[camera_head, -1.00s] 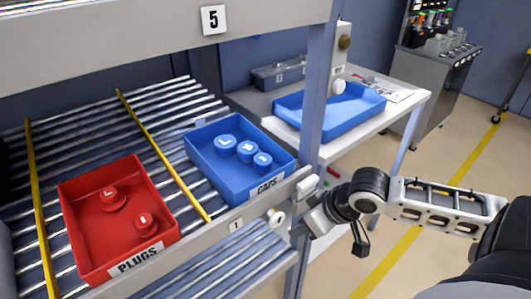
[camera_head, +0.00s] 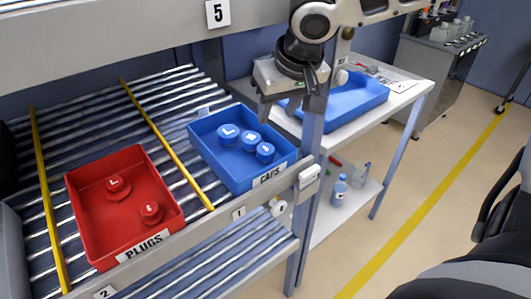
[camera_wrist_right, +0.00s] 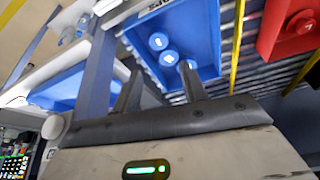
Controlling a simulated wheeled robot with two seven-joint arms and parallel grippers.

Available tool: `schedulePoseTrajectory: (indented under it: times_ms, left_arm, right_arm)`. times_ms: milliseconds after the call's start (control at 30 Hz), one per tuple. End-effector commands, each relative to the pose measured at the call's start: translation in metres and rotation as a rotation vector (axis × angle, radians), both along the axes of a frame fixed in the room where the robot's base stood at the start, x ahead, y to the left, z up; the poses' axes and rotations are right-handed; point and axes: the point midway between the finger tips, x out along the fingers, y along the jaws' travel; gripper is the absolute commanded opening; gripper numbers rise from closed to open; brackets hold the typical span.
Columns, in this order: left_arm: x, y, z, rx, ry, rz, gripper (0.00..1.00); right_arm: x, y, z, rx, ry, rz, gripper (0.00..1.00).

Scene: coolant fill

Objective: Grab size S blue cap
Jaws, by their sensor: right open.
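The blue caps bin (camera_head: 225,178) holds three blue round caps. The smallest, the size S cap (camera_head: 265,152), sits nearest the CAPS label, beside the M cap (camera_head: 250,141) and the L cap (camera_head: 228,134). In the right wrist view the S cap (camera_wrist_right: 158,41) seems to be the one closest to the label, though its letter is hard to read. My right gripper (camera_head: 292,103) is open and empty, above and behind the bin's right side in the picture, apart from the caps. Its two fingers also show in the right wrist view (camera_wrist_right: 161,78). My left gripper is not in view.
A red plugs bin (camera_head: 85,225) with two red plugs stands left on the roller shelf. A grey upright post (camera_head: 312,150) stands right of the caps bin, close to my right gripper. The upper shelf beam (camera_head: 130,45) crosses above. A blue tray (camera_head: 352,112) lies on the side table.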

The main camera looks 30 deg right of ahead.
Motion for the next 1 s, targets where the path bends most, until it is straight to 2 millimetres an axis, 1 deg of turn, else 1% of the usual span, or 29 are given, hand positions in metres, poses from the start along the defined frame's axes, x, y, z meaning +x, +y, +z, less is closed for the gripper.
schedulePoseTrajectory:
  times_ms: [33,100,200,300,567,700,833,1000]
  left_arm:
    - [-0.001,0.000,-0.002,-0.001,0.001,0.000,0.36]
    - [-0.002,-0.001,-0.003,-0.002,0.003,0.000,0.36]
    - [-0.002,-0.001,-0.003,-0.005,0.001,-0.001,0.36]
    - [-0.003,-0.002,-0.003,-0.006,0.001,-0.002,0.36]
    - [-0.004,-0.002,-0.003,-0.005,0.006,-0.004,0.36]
    - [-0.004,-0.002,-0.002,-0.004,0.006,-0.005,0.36]
    - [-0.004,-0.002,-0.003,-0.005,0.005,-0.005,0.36]
    - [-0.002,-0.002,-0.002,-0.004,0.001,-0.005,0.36]
  right_arm:
    - [0.004,-0.001,-0.014,-0.003,0.005,0.000,0.43]
    - [0.009,-0.001,-0.029,-0.003,0.006,0.001,0.43]
    - [0.017,-0.002,-0.047,-0.003,0.005,0.002,0.43]
    - [0.024,-0.003,-0.060,-0.004,0.002,0.002,0.43]
    - [0.030,-0.004,-0.077,-0.003,0.002,0.002,0.43]
    - [0.036,-0.005,-0.098,-0.004,0.004,0.003,0.43]
    - [0.043,-0.006,-0.113,-0.004,0.002,0.003,0.43]
    - [0.046,-0.006,-0.118,-0.001,-0.001,0.002,0.43]
